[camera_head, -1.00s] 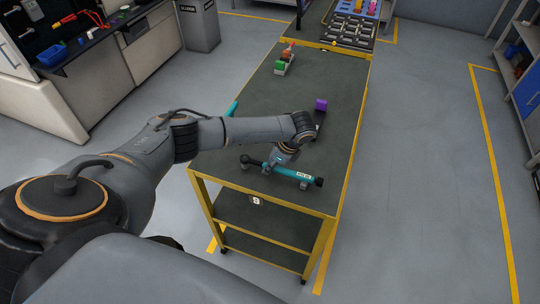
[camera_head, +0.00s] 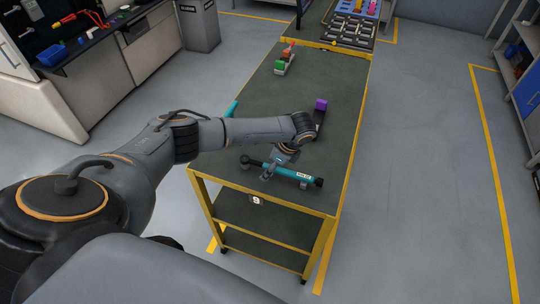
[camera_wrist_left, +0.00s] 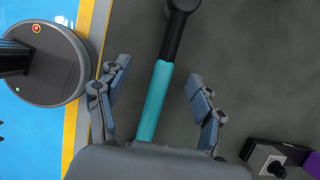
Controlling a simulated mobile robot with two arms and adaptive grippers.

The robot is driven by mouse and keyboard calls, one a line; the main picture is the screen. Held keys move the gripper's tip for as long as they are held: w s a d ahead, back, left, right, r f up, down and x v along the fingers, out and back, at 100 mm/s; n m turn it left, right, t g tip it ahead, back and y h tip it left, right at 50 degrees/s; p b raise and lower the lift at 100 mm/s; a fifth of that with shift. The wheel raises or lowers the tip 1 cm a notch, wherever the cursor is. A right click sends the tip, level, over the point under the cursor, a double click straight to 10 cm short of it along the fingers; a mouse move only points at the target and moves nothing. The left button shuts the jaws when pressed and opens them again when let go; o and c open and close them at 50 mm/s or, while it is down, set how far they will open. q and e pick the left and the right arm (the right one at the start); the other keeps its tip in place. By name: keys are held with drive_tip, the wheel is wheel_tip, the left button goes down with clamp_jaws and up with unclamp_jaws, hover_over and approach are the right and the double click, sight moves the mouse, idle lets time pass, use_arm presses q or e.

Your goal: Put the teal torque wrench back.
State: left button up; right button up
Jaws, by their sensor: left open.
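My palm hides the handle's lower part in the wrist view. My right gripper is not in view.
Another teal object (camera_head: 232,107) is partly hidden behind my arm at the cart's left edge. A dark tool with a purple end (camera_head: 320,104) lies beyond my wrist. A tool with orange and green parts (camera_head: 284,62) stands farther back. The cart's right side is clear.

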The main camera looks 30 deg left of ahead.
use_arm(q)
drive_tip(key=shift+r, duration=0.2)
drive_tip(key=shift+p+v, duration=2.9)
drive_tip(key=shift+p, duration=0.05)
